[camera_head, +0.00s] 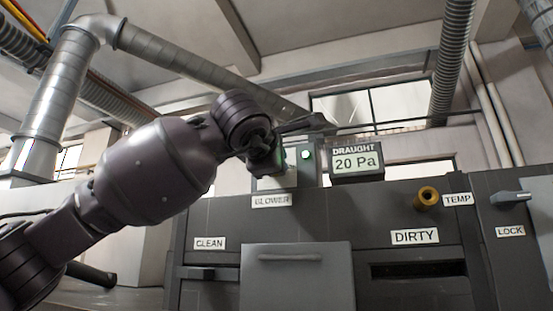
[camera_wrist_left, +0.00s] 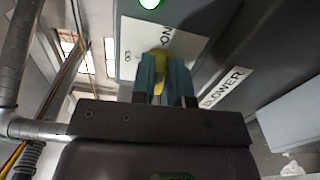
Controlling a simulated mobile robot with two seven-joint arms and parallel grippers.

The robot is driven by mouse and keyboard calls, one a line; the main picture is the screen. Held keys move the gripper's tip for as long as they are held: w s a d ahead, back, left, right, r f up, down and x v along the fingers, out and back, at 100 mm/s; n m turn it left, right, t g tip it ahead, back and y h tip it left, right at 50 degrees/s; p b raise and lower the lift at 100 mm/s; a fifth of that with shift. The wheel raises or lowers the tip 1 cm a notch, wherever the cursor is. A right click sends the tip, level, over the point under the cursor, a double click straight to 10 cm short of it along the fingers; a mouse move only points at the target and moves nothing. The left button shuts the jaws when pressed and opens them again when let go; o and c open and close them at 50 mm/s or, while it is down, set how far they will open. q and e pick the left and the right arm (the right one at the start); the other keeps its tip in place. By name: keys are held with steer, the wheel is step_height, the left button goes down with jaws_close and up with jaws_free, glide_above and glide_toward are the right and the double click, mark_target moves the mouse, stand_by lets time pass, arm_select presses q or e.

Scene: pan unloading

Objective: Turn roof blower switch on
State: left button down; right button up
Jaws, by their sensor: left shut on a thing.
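The blower switch is a yellow knob (camera_wrist_left: 159,62) on a pale plate (camera_wrist_left: 138,40) in the left wrist view. The plate reads "ON" beside the knob, with smaller lettering on the other side. My left gripper (camera_wrist_left: 166,72) is shut on the knob, its two blue-grey fingers on either side of it. The fingers hide part of the knob, so its exact setting is unclear. My right gripper is not in view.
Below the switch is a "BLOWER" label (camera_head: 271,201). A draught display (camera_head: 357,162) right of the switch box reads 20 Pa. A brass-coloured knob (camera_head: 426,198) and a lock lever (camera_head: 510,198) stick out farther right. A drawer-like front (camera_head: 298,280) is below.

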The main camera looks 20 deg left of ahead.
arm_select(q)
steer(key=shift+f+m, duration=0.1)
steer(key=shift+m, duration=0.4)
steer(key=c, duration=1.1)
jaws_free()
steer(key=s+b, duration=0.1)
steer(key=s, duration=0.4)
steer(key=s+b, duration=0.1)
steer(key=s, duration=0.5)
steer(key=shift+a+b, duration=0.2)
steer(key=shift+b, duration=0.15)
steer(key=shift+w, duration=0.1)
